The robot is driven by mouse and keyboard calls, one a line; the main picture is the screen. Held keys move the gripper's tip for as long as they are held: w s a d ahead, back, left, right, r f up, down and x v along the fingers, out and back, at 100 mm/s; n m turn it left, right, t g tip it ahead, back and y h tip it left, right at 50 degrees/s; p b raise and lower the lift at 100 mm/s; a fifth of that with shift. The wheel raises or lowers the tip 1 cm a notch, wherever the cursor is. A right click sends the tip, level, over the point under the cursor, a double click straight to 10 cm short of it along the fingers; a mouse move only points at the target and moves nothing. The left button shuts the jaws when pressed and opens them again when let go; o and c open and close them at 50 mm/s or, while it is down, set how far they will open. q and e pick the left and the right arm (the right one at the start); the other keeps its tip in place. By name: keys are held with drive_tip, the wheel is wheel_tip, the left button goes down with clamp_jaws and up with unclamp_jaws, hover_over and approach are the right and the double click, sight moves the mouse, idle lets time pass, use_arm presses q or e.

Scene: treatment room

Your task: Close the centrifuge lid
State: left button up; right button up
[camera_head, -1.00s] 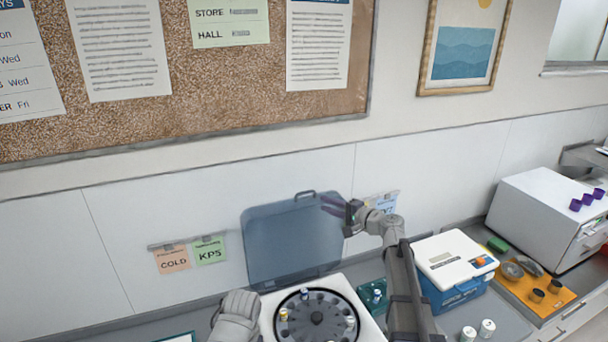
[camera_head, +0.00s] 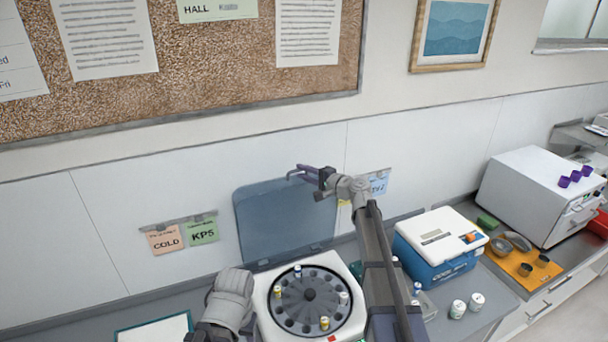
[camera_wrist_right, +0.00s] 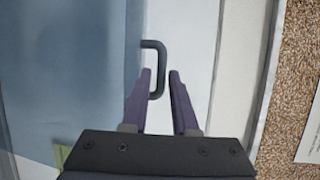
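The centrifuge (camera_head: 262,312) is a white box with a dark round rotor (camera_head: 291,312) holding several small capped tubes. Its blue-grey lid (camera_head: 280,228) stands open, upright behind the rotor against the wall. My right gripper (camera_head: 298,172) is at the lid's top edge, fingers pointing left, and hides the handle in the head view. In the right wrist view the dark handle (camera_wrist_right: 160,58) on the lid's edge shows, its outer bar between the two purple fingertips (camera_wrist_right: 161,75). The fingers are apart; contact with the handle cannot be told. My left gripper is not seen, only part of its arm.
A blue-and-white cooler box (camera_head: 440,248) stands right of my right arm, with two white-capped jars (camera_head: 467,305) before it. An orange tray (camera_head: 522,262) and a white machine (camera_head: 535,195) are farther right. The wall is close behind the lid.

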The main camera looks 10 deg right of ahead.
clamp_jaws()
idle(1.4)
